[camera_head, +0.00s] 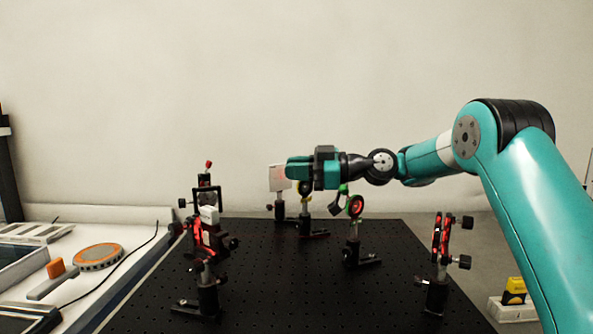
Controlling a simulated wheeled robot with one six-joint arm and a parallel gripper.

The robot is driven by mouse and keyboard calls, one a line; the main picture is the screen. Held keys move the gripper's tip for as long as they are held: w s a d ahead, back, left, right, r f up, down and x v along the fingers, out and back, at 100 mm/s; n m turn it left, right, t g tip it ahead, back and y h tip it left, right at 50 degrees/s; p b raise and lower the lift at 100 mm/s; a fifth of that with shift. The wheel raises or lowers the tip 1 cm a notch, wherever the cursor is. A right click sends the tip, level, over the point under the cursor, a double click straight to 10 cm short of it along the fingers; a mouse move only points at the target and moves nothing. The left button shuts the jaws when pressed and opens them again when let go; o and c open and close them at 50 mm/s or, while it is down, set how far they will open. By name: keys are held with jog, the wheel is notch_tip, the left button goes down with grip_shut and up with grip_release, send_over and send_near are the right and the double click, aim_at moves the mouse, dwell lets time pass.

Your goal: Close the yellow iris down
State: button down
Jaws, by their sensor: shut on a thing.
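The yellow iris (304,202) stands on a post at the back of the black breadboard, in the middle of the view. Only a small yellow part shows; my gripper and wrist hide most of it. My gripper (299,173) is teal and black, directly at the top of this iris. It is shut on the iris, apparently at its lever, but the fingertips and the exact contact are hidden. How far the aperture is open cannot be seen.
A white card (278,178) stands just left of my gripper. A red-ringed mount with a green part (356,206) stands close on the right. Another red mount (437,240) is at the right, and several mounts (205,240) at the left. The breadboard's (290,290) front middle is clear.

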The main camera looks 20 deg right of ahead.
jog(key=h+b, duration=0.1)
jog(key=a+n+b, duration=0.1)
jog(key=shift+s+f+n+h+b, duration=0.15)
jog(key=shift+f+n+h+b, duration=0.15)
jog(key=shift+f+h, duration=0.1)
jog(key=shift+r, duration=0.1)
jog(key=c, duration=1.1)
grip_release()
